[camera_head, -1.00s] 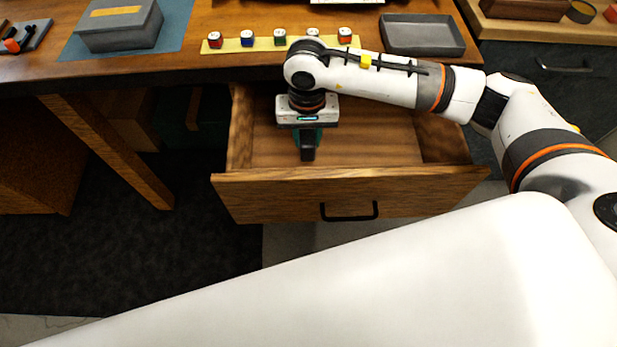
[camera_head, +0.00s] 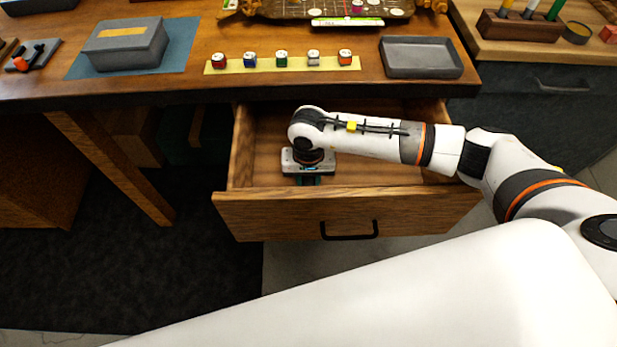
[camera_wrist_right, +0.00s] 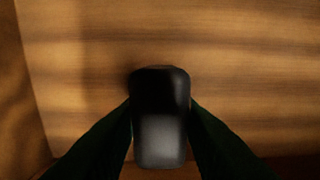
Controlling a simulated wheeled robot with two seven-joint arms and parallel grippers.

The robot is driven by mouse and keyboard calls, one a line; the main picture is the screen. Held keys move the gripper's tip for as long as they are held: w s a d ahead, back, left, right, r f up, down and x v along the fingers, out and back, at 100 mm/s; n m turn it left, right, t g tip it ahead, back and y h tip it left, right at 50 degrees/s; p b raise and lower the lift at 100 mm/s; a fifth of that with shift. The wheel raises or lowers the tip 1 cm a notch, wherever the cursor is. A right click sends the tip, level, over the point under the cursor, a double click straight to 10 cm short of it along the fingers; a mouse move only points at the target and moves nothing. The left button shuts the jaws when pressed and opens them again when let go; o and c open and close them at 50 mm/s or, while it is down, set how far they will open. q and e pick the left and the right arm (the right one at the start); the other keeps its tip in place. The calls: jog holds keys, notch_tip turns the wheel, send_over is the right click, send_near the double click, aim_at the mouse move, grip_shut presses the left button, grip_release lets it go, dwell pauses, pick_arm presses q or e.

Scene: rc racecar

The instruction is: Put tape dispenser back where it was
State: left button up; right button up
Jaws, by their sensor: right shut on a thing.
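The tape dispenser (camera_wrist_right: 160,118) is a dark, rounded block between the fingers of my right gripper in the right wrist view. My right gripper (camera_head: 308,180) is shut on it, pointing down inside the open wooden drawer (camera_head: 270,214). The drawer's bare wooden floor lies beneath the dispenser in the wrist view. I cannot tell whether the dispenser touches that floor. In the head view the dispenser is hidden by my gripper and the drawer front. My left gripper is out of view.
The desk (camera_head: 180,82) overhangs the back of the drawer. On it stand a grey box (camera_head: 125,50), a yellow strip (camera_head: 232,64) with several small coloured items, and an empty grey tray (camera_head: 421,72). The drawer's right part is free; its front has a black handle (camera_head: 349,236).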

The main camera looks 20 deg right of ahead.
aim_at(309, 179)
jog(key=shift+f, duration=0.15)
jog(key=o, duration=0.9)
jog(key=shift+o, duration=0.2)
jog(key=shift+r, duration=0.4)
notch_tip(309, 179, up, 12)
jog(key=shift+f+b, duration=0.2)
jog(key=shift+b, duration=0.2)
